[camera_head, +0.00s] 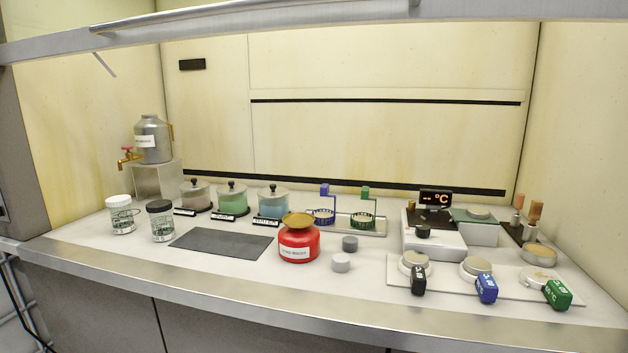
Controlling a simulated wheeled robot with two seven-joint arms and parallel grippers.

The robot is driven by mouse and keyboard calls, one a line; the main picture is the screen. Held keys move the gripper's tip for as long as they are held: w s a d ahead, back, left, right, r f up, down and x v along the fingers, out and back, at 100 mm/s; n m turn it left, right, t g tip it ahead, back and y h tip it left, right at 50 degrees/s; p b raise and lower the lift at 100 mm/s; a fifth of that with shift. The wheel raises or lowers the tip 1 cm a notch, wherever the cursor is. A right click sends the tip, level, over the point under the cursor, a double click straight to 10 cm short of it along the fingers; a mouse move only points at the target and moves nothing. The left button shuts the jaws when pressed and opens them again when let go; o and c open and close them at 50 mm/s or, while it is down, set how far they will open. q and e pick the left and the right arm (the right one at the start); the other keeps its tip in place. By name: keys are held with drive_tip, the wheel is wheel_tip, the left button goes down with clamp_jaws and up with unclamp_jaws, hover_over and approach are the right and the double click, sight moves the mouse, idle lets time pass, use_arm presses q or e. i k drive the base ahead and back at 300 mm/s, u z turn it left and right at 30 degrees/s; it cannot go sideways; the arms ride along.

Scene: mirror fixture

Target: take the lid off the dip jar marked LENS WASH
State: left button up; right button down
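Three clear jars with round knobbed lids stand in a row at the back left of the bench. One holds brownish liquid (195,197), one green liquid (232,201) and one blue liquid (272,207). Each has its lid on: the brown jar's lid (195,184), the green jar's lid (232,187) and the blue jar's lid (272,190). Neither of my grippers is in view.
A red jar (299,246) stands near the middle, right of a dark mat (222,243). Two screw-top jars (121,215) (160,222) stand left. Blue and green handled baskets (321,214) (364,217) stand behind. A metal sash edge (300,22) crosses the top.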

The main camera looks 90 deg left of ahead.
sight(195, 186)
drive_tip(key=z, duration=0.05)
drive_tip(key=k, duration=1.9)
drive_tip(key=u, duration=1)
